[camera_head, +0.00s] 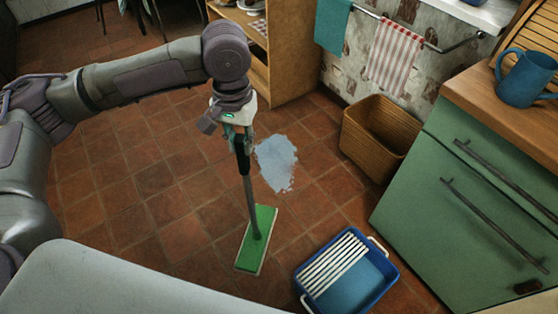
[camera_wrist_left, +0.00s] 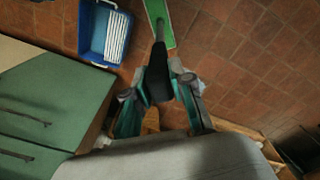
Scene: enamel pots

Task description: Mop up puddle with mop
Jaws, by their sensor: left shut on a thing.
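The mop has a dark handle (camera_head: 248,190) and a flat green head (camera_head: 257,240) that rests on the tiled floor. My left gripper (camera_head: 238,132) is shut on the upper end of the handle, and the mop stands slightly tilted. In the left wrist view the handle (camera_wrist_left: 159,75) sits between my left fingers, with the green head (camera_wrist_left: 158,20) beyond it. A pale blue puddle (camera_head: 276,163) lies on the floor to the right of the handle and behind the head; the head is apart from it. My right gripper is not in view.
A blue bucket (camera_head: 382,284) with a white slatted wringer (camera_head: 334,262) stands right of the mop head. A wicker basket (camera_head: 372,145) and a green cabinet (camera_head: 440,215) are on the right. A wooden shelf (camera_head: 290,50) stands behind. Tiled floor is open on the left.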

